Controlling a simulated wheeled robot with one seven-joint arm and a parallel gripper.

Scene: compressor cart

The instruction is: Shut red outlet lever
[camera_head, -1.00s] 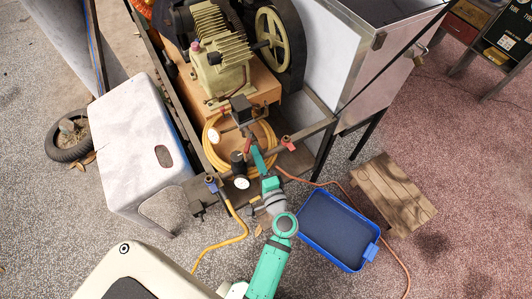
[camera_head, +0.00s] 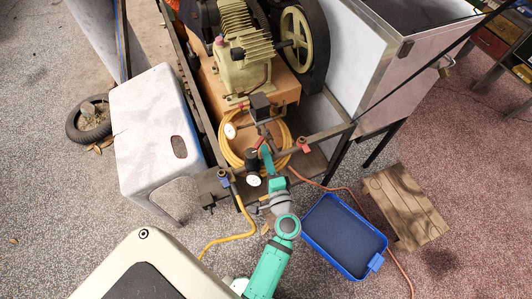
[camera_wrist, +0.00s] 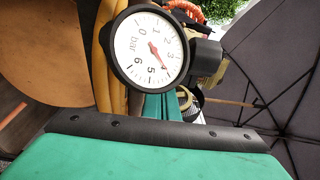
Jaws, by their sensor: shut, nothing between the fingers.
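A red outlet fitting (camera_head: 303,143) sits at the right end of the dark bar at the front of the compressor cart. Another small red piece (camera_head: 260,142) shows just beyond my fingertips; I cannot tell which red part is the lever, or its angle. My teal gripper (camera_head: 267,157) is shut and empty, reaching up between the black-rimmed gauge and the red fitting. Contact with the red piece cannot be told. In the wrist view the fingers (camera_wrist: 160,106) are mostly hidden behind a pressure gauge (camera_wrist: 150,48), and no red lever is clear.
A blue outlet (camera_head: 223,176) with a yellow hose is left of my gripper. A grey stool (camera_head: 150,115) stands left, a blue tray (camera_head: 340,236) and wooden pallet (camera_head: 405,205) lie right. An orange hose crosses the floor near the tray. Coiled yellow hose lies behind the bar.

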